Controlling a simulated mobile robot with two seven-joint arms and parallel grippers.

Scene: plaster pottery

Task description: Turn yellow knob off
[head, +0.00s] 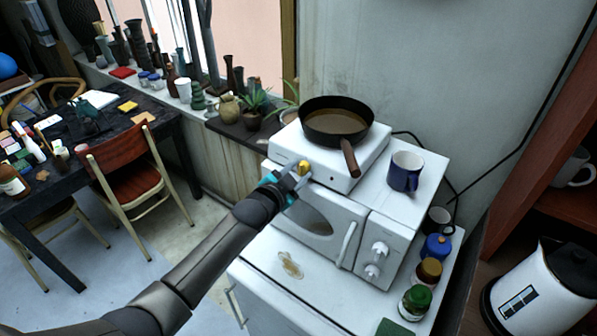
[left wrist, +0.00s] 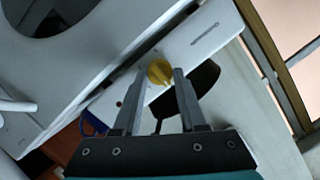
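The yellow knob (head: 304,166) is on the front of the white hot plate (head: 374,160), which stands on top of the white microwave. My left gripper (head: 299,174) is right at the knob in the head view and partly covers it. In the left wrist view the yellow knob (left wrist: 159,72) lies between the two fingertips of my left gripper (left wrist: 160,74). The fingers are apart, one on each side of it; whether they touch it is hard to tell. My right gripper is not in view.
A dark frying pan (head: 336,120) sits on the hot plate, its handle pointing to the front. A blue mug (head: 405,171) stands to its right on the microwave (head: 385,222). Several small jars stand at the cabinet's right edge. A white kettle (head: 540,290) is at lower right.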

